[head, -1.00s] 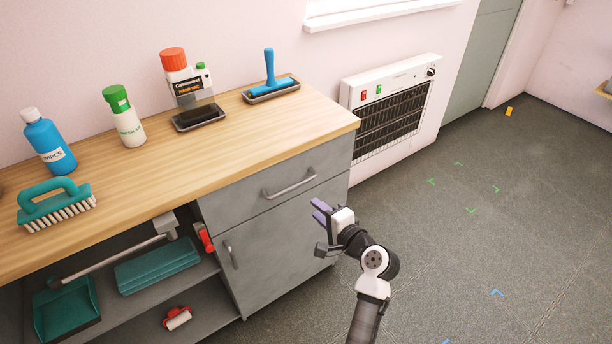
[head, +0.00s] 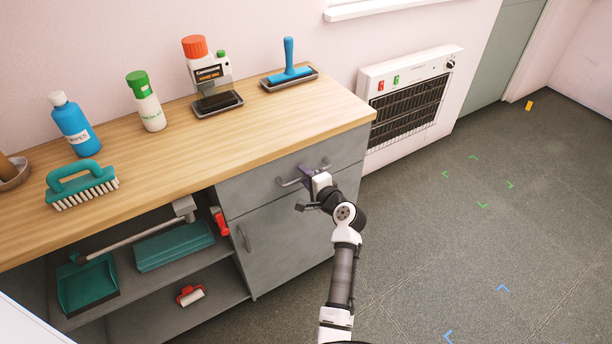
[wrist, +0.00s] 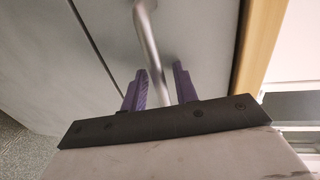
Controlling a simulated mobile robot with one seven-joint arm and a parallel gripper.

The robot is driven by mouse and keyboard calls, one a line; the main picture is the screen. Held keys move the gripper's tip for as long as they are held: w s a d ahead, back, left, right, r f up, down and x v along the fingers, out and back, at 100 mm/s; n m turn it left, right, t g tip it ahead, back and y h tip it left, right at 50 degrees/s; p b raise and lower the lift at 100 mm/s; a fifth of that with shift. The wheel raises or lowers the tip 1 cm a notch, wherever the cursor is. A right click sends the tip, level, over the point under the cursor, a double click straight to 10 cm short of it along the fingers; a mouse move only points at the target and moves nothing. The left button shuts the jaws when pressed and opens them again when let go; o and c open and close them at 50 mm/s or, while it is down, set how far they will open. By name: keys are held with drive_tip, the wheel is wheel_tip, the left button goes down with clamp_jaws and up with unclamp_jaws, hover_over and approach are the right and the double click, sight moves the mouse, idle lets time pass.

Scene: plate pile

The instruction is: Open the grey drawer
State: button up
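The grey drawer (head: 252,190) is the top front of the grey cabinet under the wooden worktop, and it looks shut. Its metal bar handle (head: 290,182) is partly hidden behind my gripper (head: 307,175) in the head view. In the wrist view the handle (wrist: 150,50) runs between the two purple fingers of my gripper (wrist: 160,86). The fingers are apart, one on each side of the bar, with a gap visible. The drawer front (wrist: 100,25) fills much of the wrist view.
A cabinet door (head: 285,240) with its own handle is below the drawer. Open shelves are at left.

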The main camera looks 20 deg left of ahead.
clamp_jaws()
idle(0.4)
